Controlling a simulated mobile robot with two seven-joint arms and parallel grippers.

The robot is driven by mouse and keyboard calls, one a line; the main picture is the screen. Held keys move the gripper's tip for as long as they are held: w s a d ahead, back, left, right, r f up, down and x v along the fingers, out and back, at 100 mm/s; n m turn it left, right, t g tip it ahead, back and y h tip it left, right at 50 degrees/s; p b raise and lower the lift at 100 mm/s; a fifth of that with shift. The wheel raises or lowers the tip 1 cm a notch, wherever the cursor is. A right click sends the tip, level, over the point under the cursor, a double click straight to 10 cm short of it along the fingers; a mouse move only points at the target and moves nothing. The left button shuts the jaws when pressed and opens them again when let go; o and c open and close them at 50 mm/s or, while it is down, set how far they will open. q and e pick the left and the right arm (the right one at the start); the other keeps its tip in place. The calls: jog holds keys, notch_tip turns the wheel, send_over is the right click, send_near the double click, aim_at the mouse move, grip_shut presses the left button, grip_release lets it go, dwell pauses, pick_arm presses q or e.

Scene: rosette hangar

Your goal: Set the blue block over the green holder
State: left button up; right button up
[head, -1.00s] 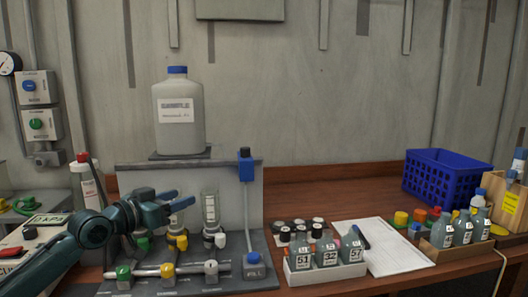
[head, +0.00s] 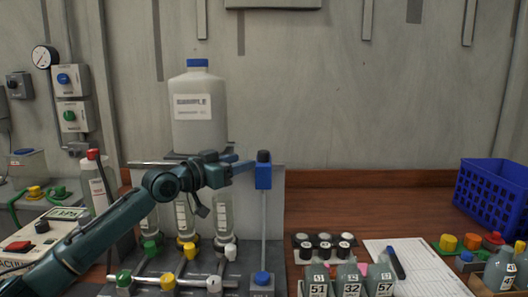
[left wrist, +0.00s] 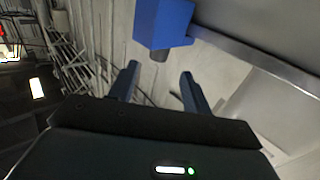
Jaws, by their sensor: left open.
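The blue block (head: 263,170) sits at the right end of a horizontal rail, with a vertical tube below it. The green holder (head: 151,248) is at the left of the rig, under a clear cylinder, left of the yellow and white holders. My left gripper (head: 242,165) is open and empty, pointing right, just left of the blue block. In the left wrist view, the blue block (left wrist: 162,24) is on its rail, beyond the tips of my open left gripper (left wrist: 158,80). No contact shows. My forearm covers part of the rig's left side. My right gripper is out of view.
A large bottle with a blue cap (head: 198,110) stands above the rail. Numbered bottles (head: 348,280), a paper sheet (head: 405,265) and a blue basket (head: 490,195) are at the right.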

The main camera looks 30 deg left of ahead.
aim_at(259, 156)
pick_arm(q)
jog(key=p+x, duration=0.2)
jog(key=x, duration=0.7)
jog(key=shift+d, duration=0.1)
jog(key=shift+c, duration=0.4)
grip_shut()
